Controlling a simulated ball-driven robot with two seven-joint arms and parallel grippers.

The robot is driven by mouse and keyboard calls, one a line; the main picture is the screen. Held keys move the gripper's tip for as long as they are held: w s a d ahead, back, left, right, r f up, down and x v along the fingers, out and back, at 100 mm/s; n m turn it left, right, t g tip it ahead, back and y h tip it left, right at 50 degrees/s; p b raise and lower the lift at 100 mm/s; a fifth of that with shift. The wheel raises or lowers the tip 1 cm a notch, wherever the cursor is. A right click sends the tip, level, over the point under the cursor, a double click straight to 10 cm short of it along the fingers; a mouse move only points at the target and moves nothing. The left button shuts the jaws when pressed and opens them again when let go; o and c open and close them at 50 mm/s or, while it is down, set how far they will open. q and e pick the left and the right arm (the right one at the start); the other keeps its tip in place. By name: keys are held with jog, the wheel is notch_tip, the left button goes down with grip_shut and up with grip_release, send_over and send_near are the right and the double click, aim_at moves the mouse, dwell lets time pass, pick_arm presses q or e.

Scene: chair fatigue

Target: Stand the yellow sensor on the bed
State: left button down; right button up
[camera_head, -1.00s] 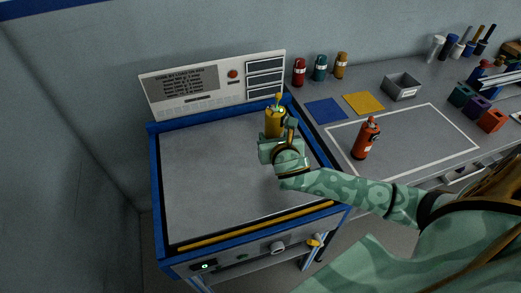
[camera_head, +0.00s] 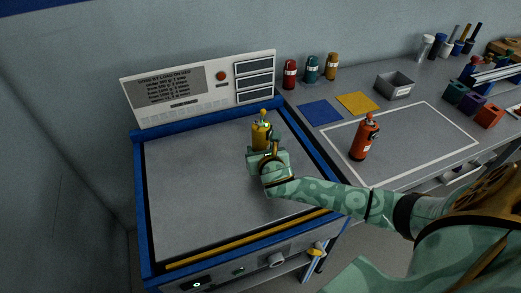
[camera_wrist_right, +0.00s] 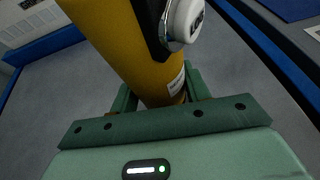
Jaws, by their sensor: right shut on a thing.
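The yellow sensor (camera_head: 260,137) is a short cylinder with a small knob on top. It also fills the upper middle of the right wrist view (camera_wrist_right: 130,45), where a black strap and a white round part show on its side. My right gripper (camera_head: 265,152) is shut on it, with its jaws around the lower part. The sensor is roughly upright over the back right part of the grey bed (camera_head: 195,205), which has a blue frame. I cannot tell whether its base touches the bed. My left gripper does not show.
A control panel (camera_head: 205,115) stands behind the bed. On the bench to the right, an orange-red cylinder (camera_head: 361,143) stands inside a white outline. Most of the bed is clear.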

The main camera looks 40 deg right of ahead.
jog(key=o, duration=1)
jog(key=shift+o, duration=0.2)
jog(key=shift+r, duration=0.1)
jog(key=p+v, duration=0.4)
jog(key=v, duration=0.7)
jog(key=shift+r+p, duration=0.15)
jog(key=shift+p, duration=0.15)
jog(key=shift+s+a, duration=0.2)
jog(key=shift+s, duration=0.2)
